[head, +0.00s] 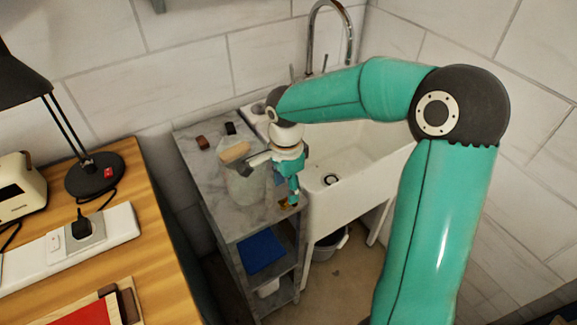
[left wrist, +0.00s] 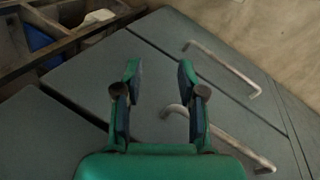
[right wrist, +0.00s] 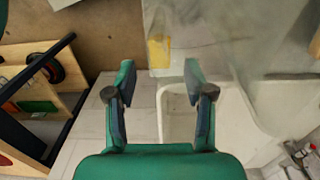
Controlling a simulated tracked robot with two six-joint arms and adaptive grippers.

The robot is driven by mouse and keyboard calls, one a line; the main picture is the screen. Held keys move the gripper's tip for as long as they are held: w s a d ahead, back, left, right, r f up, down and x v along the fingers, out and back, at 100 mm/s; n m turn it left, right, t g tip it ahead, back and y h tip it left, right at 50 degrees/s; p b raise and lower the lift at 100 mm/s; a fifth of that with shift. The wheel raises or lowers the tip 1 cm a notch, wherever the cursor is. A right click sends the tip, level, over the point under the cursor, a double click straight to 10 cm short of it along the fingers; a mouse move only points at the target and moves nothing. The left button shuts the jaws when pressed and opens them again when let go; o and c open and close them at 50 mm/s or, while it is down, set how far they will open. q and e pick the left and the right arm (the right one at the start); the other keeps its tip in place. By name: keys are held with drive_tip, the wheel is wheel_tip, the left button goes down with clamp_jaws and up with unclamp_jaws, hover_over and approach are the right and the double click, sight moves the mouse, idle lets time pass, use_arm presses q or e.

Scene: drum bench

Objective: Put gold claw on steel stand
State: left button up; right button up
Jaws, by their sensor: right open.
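A small gold-yellow piece, probably the gold claw (right wrist: 158,52), lies at the edge of the grey marble top in the right wrist view, just beyond my open fingertips. My right gripper (head: 289,195) points down beside the marble counter and sink; it also shows in the right wrist view (right wrist: 160,72), open and empty. In the head view, a gold patch shows by its fingertips. My left gripper (left wrist: 158,70) is open and empty over dark grey cabinet fronts with metal handles. I cannot make out a steel stand.
The white sink (head: 350,150) adjoins at right. A wooden desk (head: 165,255) with a lamp stands left.

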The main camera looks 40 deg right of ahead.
wheel_tip(320, 180, up, 7)
idle(0.3)
idle(0.5)
